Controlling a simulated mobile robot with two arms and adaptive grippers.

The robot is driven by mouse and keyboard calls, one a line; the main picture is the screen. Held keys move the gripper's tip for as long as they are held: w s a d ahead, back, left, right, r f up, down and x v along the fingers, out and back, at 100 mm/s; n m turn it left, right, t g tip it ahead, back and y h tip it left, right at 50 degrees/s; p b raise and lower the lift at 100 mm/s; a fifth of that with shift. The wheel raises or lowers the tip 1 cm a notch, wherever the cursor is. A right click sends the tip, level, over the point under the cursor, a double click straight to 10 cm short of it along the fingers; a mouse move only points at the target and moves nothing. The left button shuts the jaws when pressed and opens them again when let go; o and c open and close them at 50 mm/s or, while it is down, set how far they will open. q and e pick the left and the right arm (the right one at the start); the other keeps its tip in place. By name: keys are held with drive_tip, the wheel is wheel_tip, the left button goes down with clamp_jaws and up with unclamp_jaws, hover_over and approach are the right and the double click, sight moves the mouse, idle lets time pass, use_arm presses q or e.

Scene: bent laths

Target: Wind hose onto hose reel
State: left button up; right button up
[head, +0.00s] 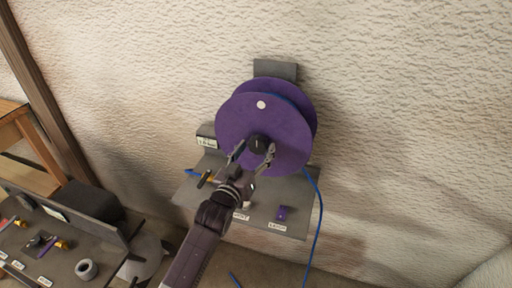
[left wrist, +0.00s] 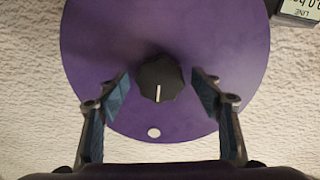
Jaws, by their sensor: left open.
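A purple hose reel (head: 245,115) with two round discs is mounted at the wall in the head view. Its front disc also fills the middle of the left wrist view (left wrist: 165,90). A black knob (left wrist: 160,79) with a white mark sits at the disc's centre. A pale round dot (left wrist: 153,133) is near the disc's rim. My left gripper (head: 250,153) is open in front of the knob, with one finger on each side of it and visible gaps between. A blue hose (head: 318,215) hangs from the reel's right side down to the floor. My right gripper is not in view.
A grey shelf (head: 188,194) with labels and a small purple part (head: 283,213) lies under the reel. A small labelled box (head: 206,141) stands left of the reel. At lower left, another grey bench (head: 60,265) holds fittings and a grey ring (head: 86,269).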

use_arm(q)
drive_tip(key=shift+w, duration=0.25)
clamp_jaws()
idle(0.4)
